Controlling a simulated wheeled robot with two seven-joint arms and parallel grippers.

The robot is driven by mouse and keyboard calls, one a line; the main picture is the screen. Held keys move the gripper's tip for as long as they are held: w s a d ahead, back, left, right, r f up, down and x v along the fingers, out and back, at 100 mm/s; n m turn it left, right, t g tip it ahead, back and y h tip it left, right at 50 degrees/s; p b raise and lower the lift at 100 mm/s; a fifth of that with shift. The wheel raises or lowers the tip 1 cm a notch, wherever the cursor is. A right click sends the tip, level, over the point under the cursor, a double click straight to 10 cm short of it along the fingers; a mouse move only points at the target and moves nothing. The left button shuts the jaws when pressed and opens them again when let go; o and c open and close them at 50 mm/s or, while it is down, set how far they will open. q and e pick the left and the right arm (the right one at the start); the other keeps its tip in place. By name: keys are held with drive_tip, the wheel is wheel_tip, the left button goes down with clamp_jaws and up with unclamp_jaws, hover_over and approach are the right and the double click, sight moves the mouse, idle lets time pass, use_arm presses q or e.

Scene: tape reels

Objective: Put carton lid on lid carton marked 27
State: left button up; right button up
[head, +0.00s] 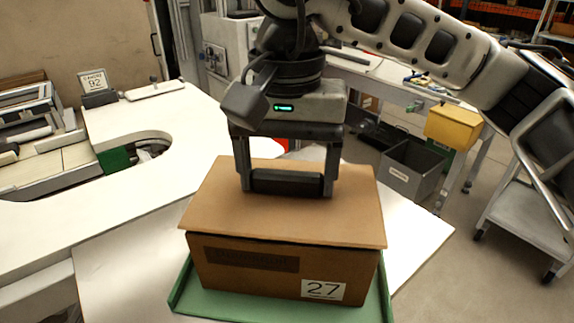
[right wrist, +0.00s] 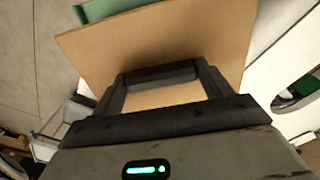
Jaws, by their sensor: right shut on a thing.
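The carton (head: 250,275) is a brown box with a white label reading 27 on its front. It stands on a green tray (head: 240,303). The carton lid (head: 275,220) is a flat brown board over the carton's top, slightly askew, with a thin dark gap under its front edge. I cannot tell whether it rests fully on the rim. My right gripper (head: 287,185) is above the lid, its two fingers shut on the lid's dark handle bar. The lid also fills much of the right wrist view (right wrist: 205,40). The carton's inside is hidden. My left gripper is not in view.
A white worktable (head: 120,250) spreads left, with a small sign reading 92 (head: 95,82) at its back. A grey bin (head: 410,165) and a yellow box (head: 452,127) are behind at right. A grey cart (head: 530,215) stands at far right.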

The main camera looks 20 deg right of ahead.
sight(287, 173)
drive_tip(key=shift+f, duration=0.1)
drive_tip(key=o, duration=1)
wheel_tip(287, 173, up, 16)
drive_tip(key=p, duration=0.2)
idle(0.6)
